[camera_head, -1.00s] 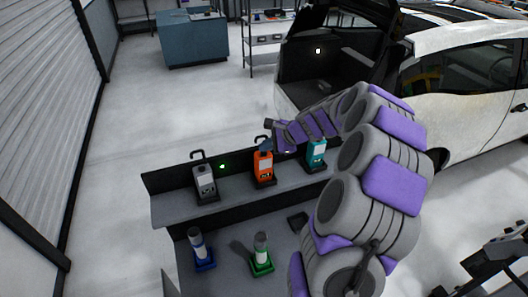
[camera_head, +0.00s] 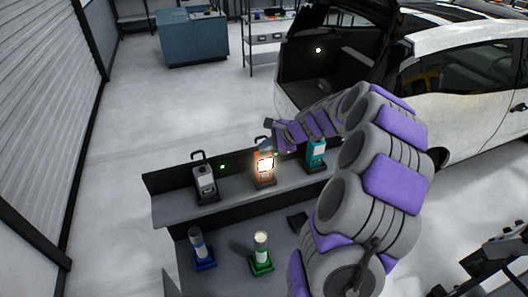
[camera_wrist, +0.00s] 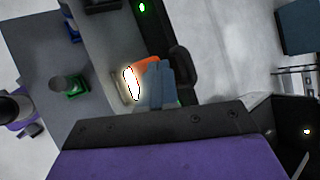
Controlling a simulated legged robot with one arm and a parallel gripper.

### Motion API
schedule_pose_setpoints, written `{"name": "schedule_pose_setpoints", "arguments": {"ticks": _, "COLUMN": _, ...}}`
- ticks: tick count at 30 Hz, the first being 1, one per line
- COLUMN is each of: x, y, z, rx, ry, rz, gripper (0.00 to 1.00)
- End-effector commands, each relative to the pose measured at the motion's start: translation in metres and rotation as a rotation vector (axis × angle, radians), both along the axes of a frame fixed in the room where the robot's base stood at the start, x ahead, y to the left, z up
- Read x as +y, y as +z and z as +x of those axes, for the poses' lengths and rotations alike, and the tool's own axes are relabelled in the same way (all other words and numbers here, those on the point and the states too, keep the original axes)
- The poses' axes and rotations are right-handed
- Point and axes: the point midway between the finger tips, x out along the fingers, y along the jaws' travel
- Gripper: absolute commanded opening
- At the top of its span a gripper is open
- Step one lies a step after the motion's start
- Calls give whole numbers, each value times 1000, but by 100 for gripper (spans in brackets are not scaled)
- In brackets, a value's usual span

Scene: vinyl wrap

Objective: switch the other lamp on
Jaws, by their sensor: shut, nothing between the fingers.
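An orange lamp (camera_head: 264,168) stands upright on the upper shelf and its front panel glows bright white. It also shows in the wrist view as a glowing panel (camera_wrist: 132,83) with an orange body behind my fingers. A grey lamp (camera_head: 205,183) stands unlit to its left, and a teal lamp (camera_head: 316,152) stands to its right with no glow visible. My gripper (camera_head: 266,146) is shut and empty at the top of the orange lamp. In the wrist view its blue-grey fingers (camera_wrist: 160,82) partly cover that lamp; whether they touch it I cannot tell.
A blue torch-like item (camera_head: 202,252) and a green one (camera_head: 261,252) stand on the lower level of the shelf (camera_head: 225,210). A small green light (camera_head: 222,167) shows on the back panel. A white car stands at right; open floor lies at left.

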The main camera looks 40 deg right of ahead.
Motion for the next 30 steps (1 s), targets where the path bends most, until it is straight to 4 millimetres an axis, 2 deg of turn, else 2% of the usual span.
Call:
{"name": "schedule_pose_setpoints", "arguments": {"ticks": 21, "x": 0, "y": 56, "z": 0, "rx": 0, "ry": -1, "rz": -1, "gripper": 0}}
{"name": "schedule_pose_setpoints", "arguments": {"ticks": 30, "x": 0, "y": 59, "z": 0, "rx": 0, "ry": 1, "rz": 1, "gripper": 0}}
